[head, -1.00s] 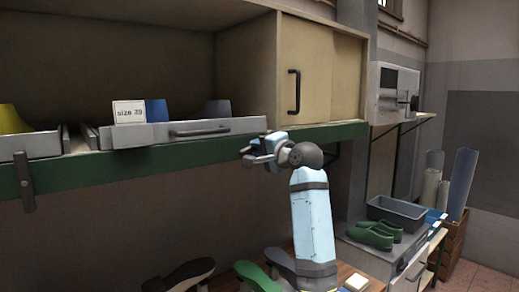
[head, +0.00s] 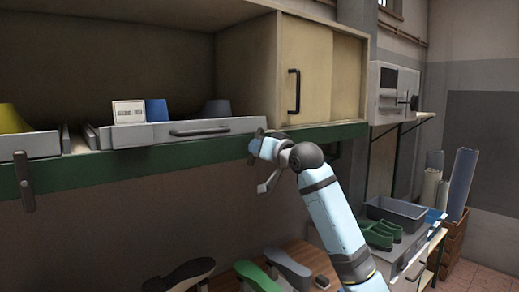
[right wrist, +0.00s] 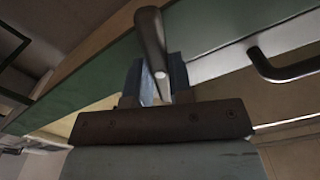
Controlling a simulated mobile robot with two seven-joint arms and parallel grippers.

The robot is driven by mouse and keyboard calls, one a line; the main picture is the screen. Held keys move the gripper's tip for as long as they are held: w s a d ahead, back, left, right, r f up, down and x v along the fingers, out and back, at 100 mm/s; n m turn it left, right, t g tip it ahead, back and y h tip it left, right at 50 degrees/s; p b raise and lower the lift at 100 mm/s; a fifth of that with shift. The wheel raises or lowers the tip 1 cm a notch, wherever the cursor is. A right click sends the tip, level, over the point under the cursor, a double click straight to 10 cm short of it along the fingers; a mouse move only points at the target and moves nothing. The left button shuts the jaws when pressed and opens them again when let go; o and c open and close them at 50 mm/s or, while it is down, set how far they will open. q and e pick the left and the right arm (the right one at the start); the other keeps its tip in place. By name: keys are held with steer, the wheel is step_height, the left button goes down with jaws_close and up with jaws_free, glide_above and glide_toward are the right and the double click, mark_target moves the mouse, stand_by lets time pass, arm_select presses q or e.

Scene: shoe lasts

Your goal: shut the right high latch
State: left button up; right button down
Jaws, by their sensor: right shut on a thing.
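The right high latch is a dark grey bar (right wrist: 150,38) in the right wrist view, running from the top of the picture down between my fingers. My right gripper (right wrist: 157,82) is shut on it near its end. In the head view my right gripper (head: 256,147) is at the green shelf edge (head: 205,152), below the right end of the grey drawer (head: 180,132). There it hides most of the latch, so I cannot tell the latch's exact angle. A similar latch (head: 24,181) hangs nearly upright on the green edge at far left. My left gripper is not in view.
The drawer has a dark handle (head: 200,131) and a "size 39" card (head: 128,112). A sliding cupboard door (head: 305,80) stands above right. Shoe lasts (head: 180,275) lie below on a bench. Green shoes (head: 378,235) and a grey bin (head: 403,212) are at right.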

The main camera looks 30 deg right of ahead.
steer(key=n, duration=0.4)
steer(key=shift+n, duration=0.4)
stand_by(0.4)
steer(key=c, duration=1)
jaws_free()
steer(key=shift+s, duration=0.1)
